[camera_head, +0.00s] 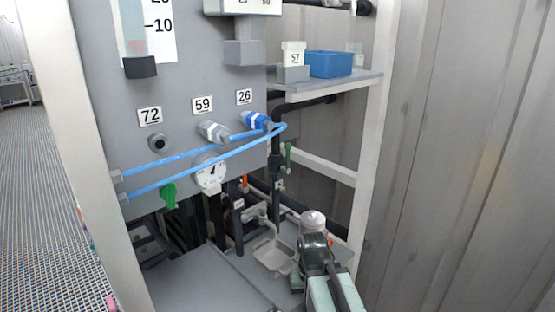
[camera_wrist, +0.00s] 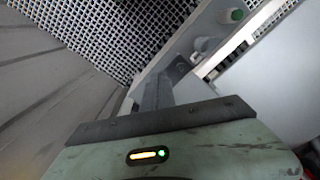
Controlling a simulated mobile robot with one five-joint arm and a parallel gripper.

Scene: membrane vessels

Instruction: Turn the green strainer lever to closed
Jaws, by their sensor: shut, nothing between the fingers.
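Two green levers show in the head view. One green lever (camera_head: 169,195) hangs below the panel's lower edge at the left, beneath the blue tubes. Another green lever (camera_head: 288,155) stands upright by the dark vertical pipe near the frame post. I cannot tell which is the strainer lever. My gripper (camera_wrist: 157,90) is shut and empty in the wrist view, its fingers pointing towards a grey metal bar. In the head view my arm reaches in from the bottom right, below and apart from both green levers; its fingertips cannot be made out there.
A grey tray (camera_head: 273,256) lies left of my arm. A round gauge (camera_head: 210,174) and blue tubes (camera_head: 190,160) are on the panel. A blue bin (camera_head: 329,64) stands on the shelf. A white frame post (camera_head: 374,130) rises at the right. An orange handle (camera_head: 245,182) is among the pipes.

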